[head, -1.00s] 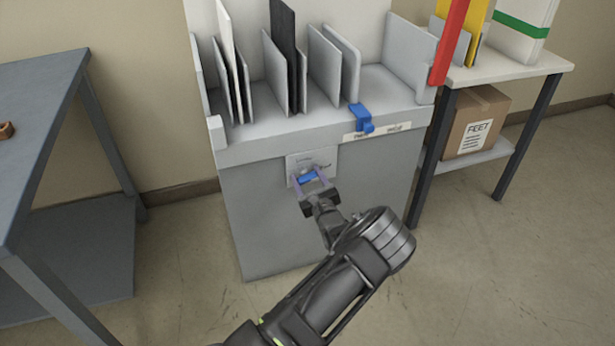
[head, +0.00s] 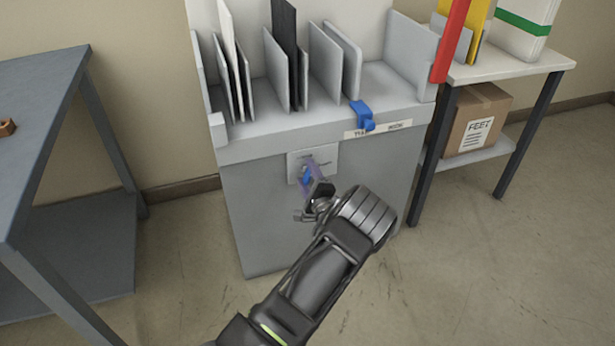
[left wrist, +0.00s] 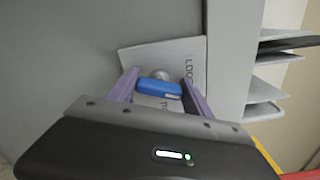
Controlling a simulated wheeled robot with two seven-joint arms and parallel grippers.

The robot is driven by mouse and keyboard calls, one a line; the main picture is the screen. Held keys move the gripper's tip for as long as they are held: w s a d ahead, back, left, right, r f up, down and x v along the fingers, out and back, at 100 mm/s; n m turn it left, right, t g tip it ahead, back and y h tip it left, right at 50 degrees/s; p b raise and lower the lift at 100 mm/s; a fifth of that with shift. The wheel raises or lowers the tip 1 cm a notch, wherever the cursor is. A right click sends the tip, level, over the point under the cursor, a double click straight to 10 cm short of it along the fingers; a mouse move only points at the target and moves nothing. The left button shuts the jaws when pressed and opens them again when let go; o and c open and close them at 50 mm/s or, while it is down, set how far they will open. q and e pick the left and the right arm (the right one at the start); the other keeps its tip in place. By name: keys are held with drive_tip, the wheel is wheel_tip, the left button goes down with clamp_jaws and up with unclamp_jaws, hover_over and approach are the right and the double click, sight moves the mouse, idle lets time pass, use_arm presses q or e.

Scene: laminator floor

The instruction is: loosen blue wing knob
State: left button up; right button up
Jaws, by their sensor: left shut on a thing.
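The blue wing knob (head: 306,174) is on a pale plate (head: 326,156) on the front of the grey cabinet. It also shows in the left wrist view (left wrist: 160,88), lying between the two purple fingers. My left gripper (head: 307,172) is shut on the knob, and it also shows in the left wrist view (left wrist: 160,90). The plate carries lettering that I can read only in part. In the head view the fingers partly hide the knob. My right gripper is not in view.
A blue clip-like part (head: 361,115) sits on the cabinet's top edge (head: 250,146) beside a label. Upright panels stand in slots above. A grey table (head: 40,130) is at left; a white-topped table (head: 510,68) with a cardboard box (head: 478,120) below is at right.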

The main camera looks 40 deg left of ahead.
use_arm(q)
drive_tip(key=shift+f+n+b, duration=0.2)
drive_tip(key=shift+n+b, duration=0.45)
drive_tip(key=shift+n, duration=1.65)
drive_tip(key=o, duration=1.4)
drive_tip(key=shift+c, duration=0.2)
drive_tip(key=shift+r, duration=0.1)
drive_tip(key=p+v, duration=0.1)
drive_tip(key=v, duration=0.6)
drive_tip(key=shift+s+d, duration=0.25)
drive_tip(key=shift+d, duration=0.1)
